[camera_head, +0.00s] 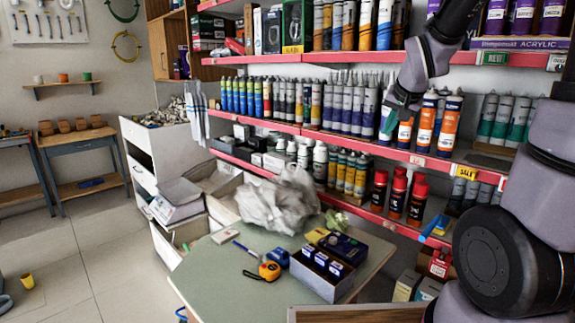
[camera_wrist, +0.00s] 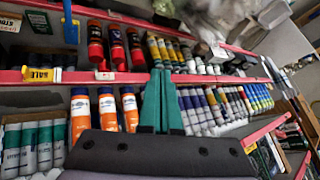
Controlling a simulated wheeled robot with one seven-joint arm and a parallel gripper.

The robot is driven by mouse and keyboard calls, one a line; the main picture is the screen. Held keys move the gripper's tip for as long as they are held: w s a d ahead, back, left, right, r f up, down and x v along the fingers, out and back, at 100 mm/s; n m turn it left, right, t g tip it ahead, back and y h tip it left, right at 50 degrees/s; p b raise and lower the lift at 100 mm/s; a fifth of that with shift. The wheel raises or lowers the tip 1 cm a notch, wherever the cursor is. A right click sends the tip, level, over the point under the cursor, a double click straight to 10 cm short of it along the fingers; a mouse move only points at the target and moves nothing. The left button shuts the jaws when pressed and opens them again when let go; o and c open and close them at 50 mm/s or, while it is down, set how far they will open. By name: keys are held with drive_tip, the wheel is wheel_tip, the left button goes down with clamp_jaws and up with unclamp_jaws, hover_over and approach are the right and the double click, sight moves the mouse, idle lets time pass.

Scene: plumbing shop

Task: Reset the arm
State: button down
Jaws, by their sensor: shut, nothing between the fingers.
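My gripper (camera_head: 386,132) is raised in front of the shelf rack, by the middle shelf with the tubes. Its green fingers are shut together with nothing between them. In the wrist view the two fingers (camera_wrist: 160,75) lie side by side and point at the shelves. Orange-and-white tubes (camera_head: 427,122) stand just right of the gripper in the head view, and a row of grey tubes (camera_head: 345,108) stands to its left. I cannot tell whether the fingers touch any tube.
Below stands a green-topped table (camera_head: 215,268) with a crumpled plastic bag (camera_head: 278,203), a tape measure (camera_head: 268,270) and small blue boxes (camera_head: 320,270). Red-edged shelves (camera_head: 285,127) full of tubes and cans fill the back. Open floor (camera_head: 95,235) lies to the left.

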drive_tip(key=s+a+r+y, duration=0.1)
drive_tip(key=s+r, duration=0.3)
drive_tip(key=s, duration=0.6)
drive_tip(key=s+a+r+n, duration=0.1)
drive_tip(key=s+r, duration=0.3)
drive_tip(key=s, duration=0.6)
drive_tip(key=shift+s+a+r+g+y, duration=0.15)
drive_tip(key=shift+s+r+g+y, duration=0.15)
drive_tip(key=shift+s+y, duration=0.1)
drive_tip(key=shift+w, duration=0.1)
